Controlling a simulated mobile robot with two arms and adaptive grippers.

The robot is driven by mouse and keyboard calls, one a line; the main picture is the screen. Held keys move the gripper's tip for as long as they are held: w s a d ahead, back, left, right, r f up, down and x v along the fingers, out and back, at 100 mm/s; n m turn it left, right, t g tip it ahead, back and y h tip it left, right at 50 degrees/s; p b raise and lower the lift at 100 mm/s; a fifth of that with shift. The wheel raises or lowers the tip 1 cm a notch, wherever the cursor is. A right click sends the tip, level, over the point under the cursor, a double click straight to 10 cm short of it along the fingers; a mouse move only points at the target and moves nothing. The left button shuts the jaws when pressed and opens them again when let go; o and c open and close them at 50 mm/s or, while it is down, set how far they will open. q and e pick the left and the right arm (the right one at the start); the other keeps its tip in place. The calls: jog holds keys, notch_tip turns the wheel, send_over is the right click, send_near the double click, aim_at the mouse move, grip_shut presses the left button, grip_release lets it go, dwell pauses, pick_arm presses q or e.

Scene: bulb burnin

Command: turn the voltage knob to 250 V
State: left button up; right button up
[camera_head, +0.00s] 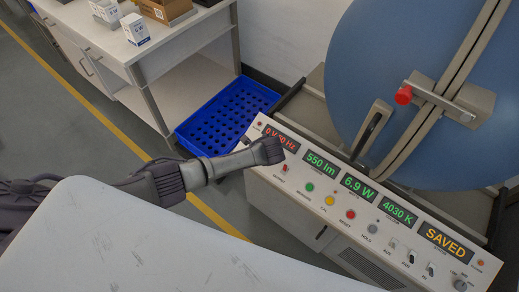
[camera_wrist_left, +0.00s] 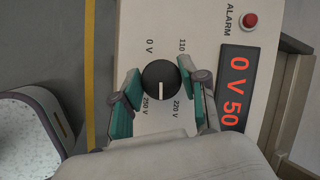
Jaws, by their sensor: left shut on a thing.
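The black round voltage knob (camera_wrist_left: 160,79) is on the cream panel in the left wrist view. Its white pointer line points down in the picture, between the printed 220 V and 250 V marks. The 0 V and 110 marks are on the knob's upper side. My left gripper (camera_wrist_left: 162,92) has its teal-padded fingers on either side of the knob, shut on it. In the head view my left gripper (camera_head: 270,150) is at the left end of the panel and hides the knob. The red display (camera_wrist_left: 238,88) reads 0 V 50. My right gripper is not in view.
The control panel (camera_head: 335,220) carries green displays, an orange SAVED display and several buttons and switches. A red alarm lamp (camera_wrist_left: 250,20) is near the knob. A large blue sphere (camera_head: 375,85) stands behind the panel. A blue crate (camera_head: 225,112) lies on the floor.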

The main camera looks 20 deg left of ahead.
pick_arm(q)
jog(key=m+t+p, duration=0.1)
jog(key=m, duration=0.2)
jog(key=shift+m+t, duration=0.3)
jog(key=shift+m+t+h+p, duration=0.5)
jog(key=shift+m+t, duration=0.2)
jog(key=shift+m, duration=0.9)
jog(key=o, duration=1.1)
jog(key=shift+o, duration=0.2)
jog(key=shift+s, duration=0.1)
jog(key=v, duration=1.1)
jog(key=shift+s+r, duration=0.3)
